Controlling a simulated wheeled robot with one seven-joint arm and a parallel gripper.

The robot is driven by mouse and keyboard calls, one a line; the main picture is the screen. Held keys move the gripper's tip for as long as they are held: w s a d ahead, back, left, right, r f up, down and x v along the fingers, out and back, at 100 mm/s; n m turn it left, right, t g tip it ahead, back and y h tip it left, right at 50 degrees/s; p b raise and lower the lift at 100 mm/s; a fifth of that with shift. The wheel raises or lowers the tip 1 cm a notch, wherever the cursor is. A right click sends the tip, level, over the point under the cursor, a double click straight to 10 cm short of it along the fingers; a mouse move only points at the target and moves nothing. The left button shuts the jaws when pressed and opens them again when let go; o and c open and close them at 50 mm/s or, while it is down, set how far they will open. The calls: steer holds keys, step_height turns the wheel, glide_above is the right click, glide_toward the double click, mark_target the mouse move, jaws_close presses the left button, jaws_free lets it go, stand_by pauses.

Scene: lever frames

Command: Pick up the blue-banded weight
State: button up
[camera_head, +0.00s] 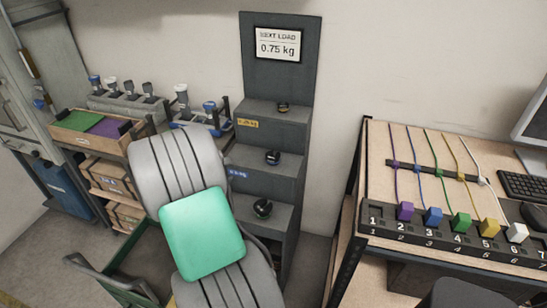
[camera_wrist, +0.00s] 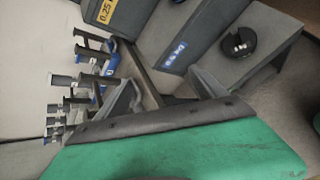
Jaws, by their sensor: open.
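A small dark weight (camera_head: 272,157) sits on the middle step of the grey stepped rack, above a blue label (camera_head: 238,172). It seems to have a bluish band, but it is too small to be sure. My gripper (camera_wrist: 162,82) shows in the wrist view, its two grey fingers spread apart with nothing held between them. A black round weight (camera_wrist: 238,42) stands on a step to the right of the fingers, apart from them; it looks like the one on the lowest step. In the head view my arm hides the gripper.
The grey rack (camera_head: 282,60) also bears a weight (camera_head: 284,106) on its top step and a larger one (camera_head: 263,208) on its lowest. A shelf unit with a wooden tray (camera_head: 65,141) stands left. A desk with numbered, coloured sliders (camera_head: 460,226) stands right.

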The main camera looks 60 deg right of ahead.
mark_target(270, 159)
steer(key=s+d+f+n+h, duration=0.1)
steer(key=s+d+f+n, duration=0.1)
steer(key=d, duration=0.4)
steer(key=s+d+f+n+g+h+p, duration=0.1)
steer(key=s+d+f+n, duration=0.1)
steer(key=d, duration=0.5)
steer(key=s+d+f+n+g+h, duration=0.1)
steer(key=s+d+f+n, duration=0.1)
steer(key=s+d+f, duration=0.2)
steer(key=shift+s+d+n, duration=0.2)
steer(key=shift+s+d, duration=0.25)
steer(key=shift+d, duration=0.25)
steer(key=shift+s+d+n, duration=0.2)
steer(key=shift+s+d, duration=0.25)
steer(key=shift+d, duration=0.2)
steer(key=shift+r, duration=0.1)
steer(key=shift+c, duration=0.4)
jaws_close()
steer(key=shift+r, duration=0.1)
